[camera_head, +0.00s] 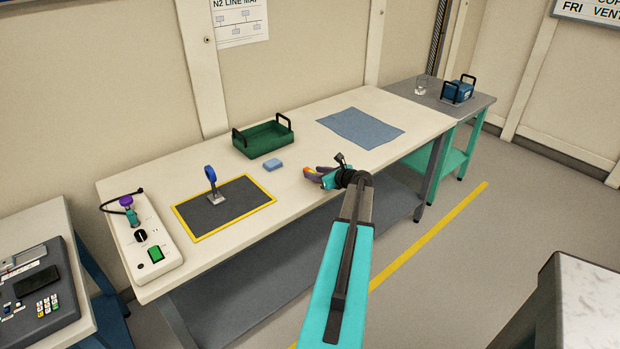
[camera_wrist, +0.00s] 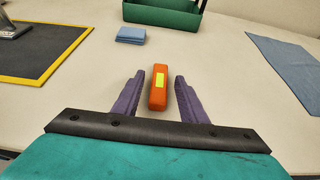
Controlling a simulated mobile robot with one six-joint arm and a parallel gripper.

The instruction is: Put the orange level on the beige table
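The orange level (camera_wrist: 158,98) is a small orange block with a yellow-green patch on top. In the wrist view it lies between the two purple fingers of my gripper (camera_wrist: 159,82), with a gap on each side. The gripper is open around it and not clamped on it. The level appears to rest on the beige table (camera_wrist: 218,55), but its underside is hidden. In the head view my gripper (camera_head: 316,173) is low over the front part of the beige table (camera_head: 320,135), and the level is mostly hidden by the fingers.
A green tray (camera_head: 264,141) with black handles, a blue sponge (camera_head: 273,165) and a blue cloth (camera_head: 360,128) lie on the beige table. A yellow-edged dark mat (camera_head: 235,212) holds a blue-handled tool (camera_head: 211,180). A control box (camera_head: 146,249) is at left. Bare tabletop surrounds the gripper.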

